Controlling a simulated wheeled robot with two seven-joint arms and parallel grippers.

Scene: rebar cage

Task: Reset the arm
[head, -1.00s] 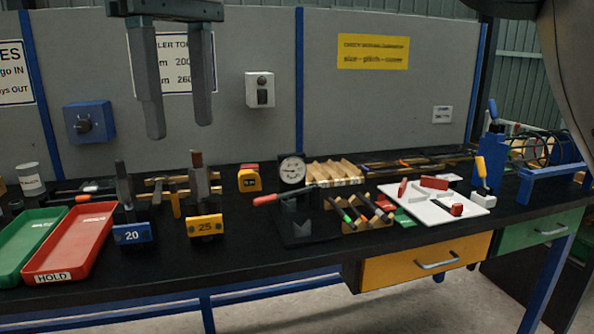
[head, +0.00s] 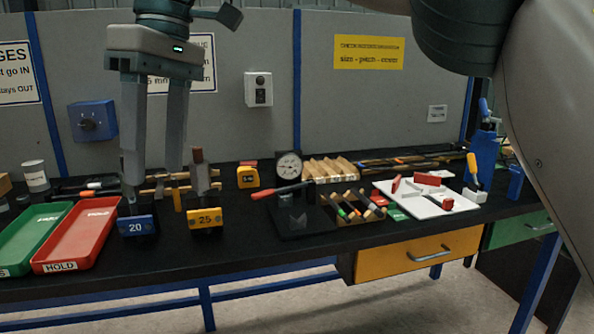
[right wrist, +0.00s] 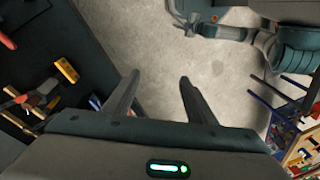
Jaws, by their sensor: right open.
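My right gripper (head: 154,188) hangs fingers down at the left of the head view, in front of the grey back panel and above the bench. Its fingers are apart with nothing between them. One finger overlaps the "20" gauge block (head: 135,226) area in the picture; contact cannot be told. In the right wrist view the two fingers (right wrist: 157,88) stand apart, with bare grey floor between them. My right arm fills the right side of the head view.
The black bench (head: 260,255) holds a red HOLD tray (head: 75,238), a green tray (head: 30,240), a "25" block (head: 205,222), a dial gauge (head: 289,166), a white tray (head: 425,208) and a blue fixture (head: 485,155). Drawers sit below the front edge.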

